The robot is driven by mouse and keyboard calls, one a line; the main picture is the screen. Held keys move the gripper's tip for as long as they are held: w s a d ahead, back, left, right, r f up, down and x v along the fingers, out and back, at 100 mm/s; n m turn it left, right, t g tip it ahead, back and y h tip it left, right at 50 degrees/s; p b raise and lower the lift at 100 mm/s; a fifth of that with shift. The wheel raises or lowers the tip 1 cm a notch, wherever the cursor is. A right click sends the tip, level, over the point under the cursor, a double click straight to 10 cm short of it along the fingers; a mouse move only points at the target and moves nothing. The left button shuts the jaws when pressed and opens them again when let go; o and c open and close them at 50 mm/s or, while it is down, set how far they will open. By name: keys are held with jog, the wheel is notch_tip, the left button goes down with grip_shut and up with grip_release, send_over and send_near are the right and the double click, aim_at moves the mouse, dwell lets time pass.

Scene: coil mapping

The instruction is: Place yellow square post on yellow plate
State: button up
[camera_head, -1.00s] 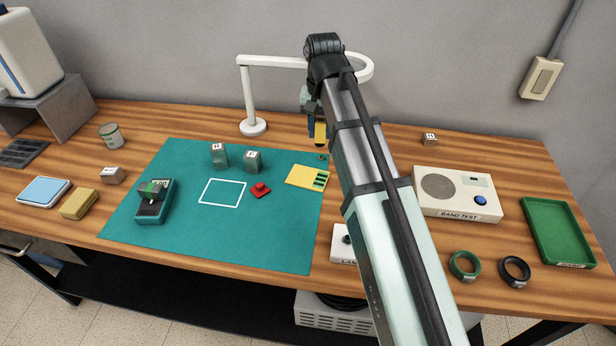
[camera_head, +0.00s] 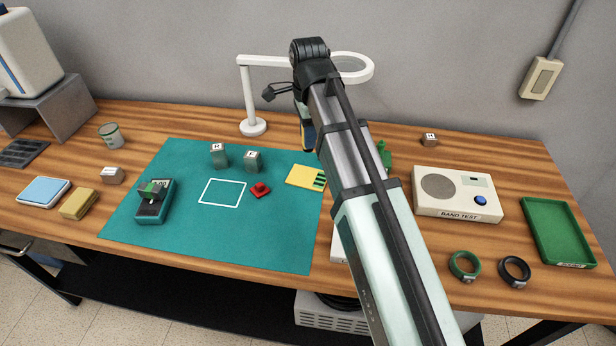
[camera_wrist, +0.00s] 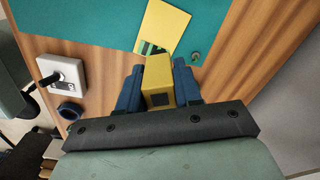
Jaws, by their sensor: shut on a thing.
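The yellow square post (camera_wrist: 159,76) is held between the blue fingers of my gripper (camera_wrist: 158,68) in the wrist view, with a dark square on its near end. The yellow plate (camera_head: 303,176) lies flat on the teal mat near its right edge, with green stripes at its right side. The plate also shows in the wrist view (camera_wrist: 166,24), beyond the post, which hides part of its near edge. In the head view my gripper (camera_head: 308,136) is mostly hidden by my arm, above the far right part of the mat.
A red piece (camera_head: 260,189) and two grey blocks stand on the teal mat (camera_head: 250,245), left of the plate. A white magnifier lamp (camera_head: 253,127) stands behind. A green object (camera_head: 385,157) is partly hidden by my arm. The mat's front is clear.

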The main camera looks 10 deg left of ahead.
jog(key=m, duration=0.4)
jog(key=shift+f+m, duration=0.1)
jog(key=shift+m, duration=0.3)
send_over(308, 177)
jog(key=shift+f, duration=4.9)
jog(key=shift+f, duration=0.15)
jog(key=o, duration=1.1)
notch_tip(308, 177, up, 12)
jog(key=shift+r, duration=0.15)
